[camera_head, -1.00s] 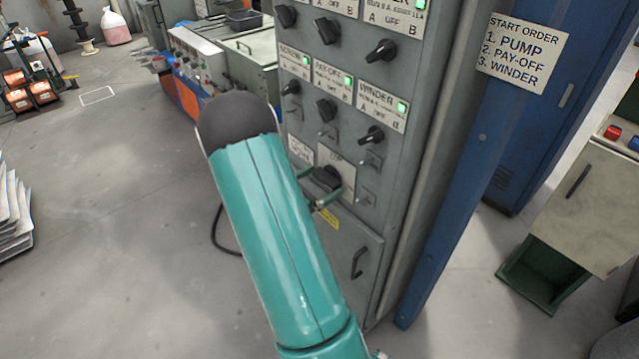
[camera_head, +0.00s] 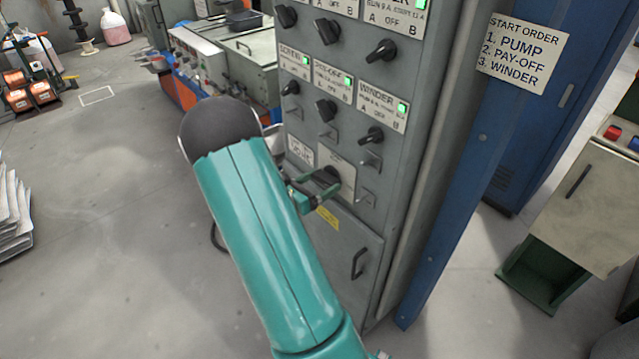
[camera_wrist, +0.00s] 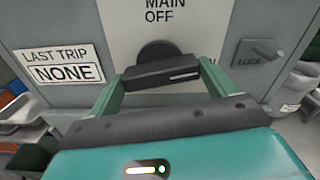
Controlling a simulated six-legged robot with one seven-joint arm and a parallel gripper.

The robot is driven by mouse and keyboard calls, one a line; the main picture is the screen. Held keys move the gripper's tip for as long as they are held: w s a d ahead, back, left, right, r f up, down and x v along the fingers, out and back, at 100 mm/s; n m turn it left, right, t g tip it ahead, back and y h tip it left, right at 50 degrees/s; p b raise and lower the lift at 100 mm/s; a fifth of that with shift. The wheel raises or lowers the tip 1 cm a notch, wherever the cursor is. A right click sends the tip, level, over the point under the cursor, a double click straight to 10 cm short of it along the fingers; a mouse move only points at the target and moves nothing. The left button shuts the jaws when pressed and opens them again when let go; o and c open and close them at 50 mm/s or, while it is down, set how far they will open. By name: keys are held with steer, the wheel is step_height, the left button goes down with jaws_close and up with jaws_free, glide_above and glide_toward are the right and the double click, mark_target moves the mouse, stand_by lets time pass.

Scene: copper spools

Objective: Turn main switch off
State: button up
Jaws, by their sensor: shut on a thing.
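The main switch is a black rotary knob (camera_head: 325,174) on a pale plate (camera_head: 347,177), low on the grey control cabinet. In the wrist view the plate reads "MAIN OFF" at the top, and the black bar handle (camera_wrist: 162,74) lies nearly level across the picture, with a white mark on its right half. My gripper (camera_head: 318,188) is at the knob. In the wrist view its two green fingers (camera_wrist: 163,78) are shut on the ends of the handle. My teal arm covers part of the cabinet's left side in the head view.
Other black knobs with lit green lamps sit above, including the winder knob (camera_head: 371,136). A "LOCK" lever (camera_wrist: 265,53) and a "LAST TRIP NONE" label (camera_wrist: 66,66) flank the plate. A door handle (camera_head: 358,263) is below.

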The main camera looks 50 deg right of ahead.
steer(key=n, duration=0.3)
steer(key=shift+a+n, duration=0.1)
steer(key=shift+n, duration=0.2)
steer(key=n, duration=0.4)
steer(key=shift+n, duration=0.3)
steer(key=n, duration=0.4)
steer(key=shift+f, duration=0.1)
steer(key=shift+n, duration=1.7)
steer(key=o, duration=0.9)
steer(key=shift+c, duration=0.2)
steer(key=v, duration=1.3)
steer(key=shift+a, duration=0.35)
